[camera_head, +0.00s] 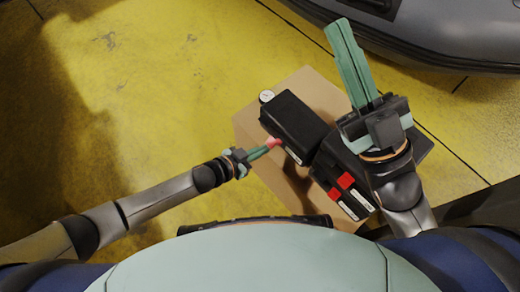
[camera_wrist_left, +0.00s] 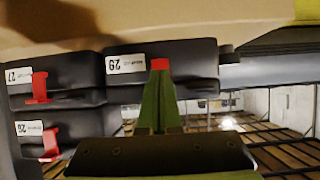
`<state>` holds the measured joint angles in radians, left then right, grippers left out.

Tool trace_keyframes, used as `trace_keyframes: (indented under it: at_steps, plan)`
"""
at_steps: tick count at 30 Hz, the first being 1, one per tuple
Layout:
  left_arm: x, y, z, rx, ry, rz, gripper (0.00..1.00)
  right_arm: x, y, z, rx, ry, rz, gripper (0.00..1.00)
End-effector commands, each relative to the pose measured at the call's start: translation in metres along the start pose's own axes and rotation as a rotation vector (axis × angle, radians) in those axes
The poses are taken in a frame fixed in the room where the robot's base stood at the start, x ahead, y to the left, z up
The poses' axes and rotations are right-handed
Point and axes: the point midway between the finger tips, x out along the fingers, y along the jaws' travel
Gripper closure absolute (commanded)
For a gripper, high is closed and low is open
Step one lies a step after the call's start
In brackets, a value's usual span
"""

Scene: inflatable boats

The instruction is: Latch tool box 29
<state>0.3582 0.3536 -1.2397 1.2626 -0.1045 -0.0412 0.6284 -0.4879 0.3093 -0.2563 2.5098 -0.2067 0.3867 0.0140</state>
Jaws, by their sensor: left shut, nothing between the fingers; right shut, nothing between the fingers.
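Tool box 29 (camera_head: 297,120) is a black case lying on a cardboard box. In the left wrist view its white label reads 29 upside down, on the dark front face (camera_wrist_left: 205,88). Its red latch (camera_head: 273,142) sits at the front, at the tips of my left gripper (camera_head: 263,151). In the left wrist view the red latch (camera_wrist_left: 160,64) shows right at the green fingertips (camera_wrist_left: 160,77), which partly hide it. I cannot tell whether it is touched or fastened. My left gripper is shut and empty. My right gripper (camera_head: 341,27) is shut and empty, raised over the right side.
Other black tool boxes with red latches (camera_head: 345,181) stand to the right, partly under my right arm. The left wrist view shows labels 27 (camera_wrist_left: 18,75) and apparently 26 or 28. The cardboard box (camera_head: 248,122) rests on yellow floor; a grey boat (camera_head: 440,40) lies behind.

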Motion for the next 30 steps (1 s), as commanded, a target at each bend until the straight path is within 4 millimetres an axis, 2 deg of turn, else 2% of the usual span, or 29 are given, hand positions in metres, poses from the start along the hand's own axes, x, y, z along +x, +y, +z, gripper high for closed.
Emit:
trace_keyframes:
  at_steps: [30]
  plan:
    - [0.001, 0.0, -0.017, 0.0, 0.0, 0.0, 1.0, 0.009, 0.005, -0.009, 0.0, 0.0, 0.001, 1.0]
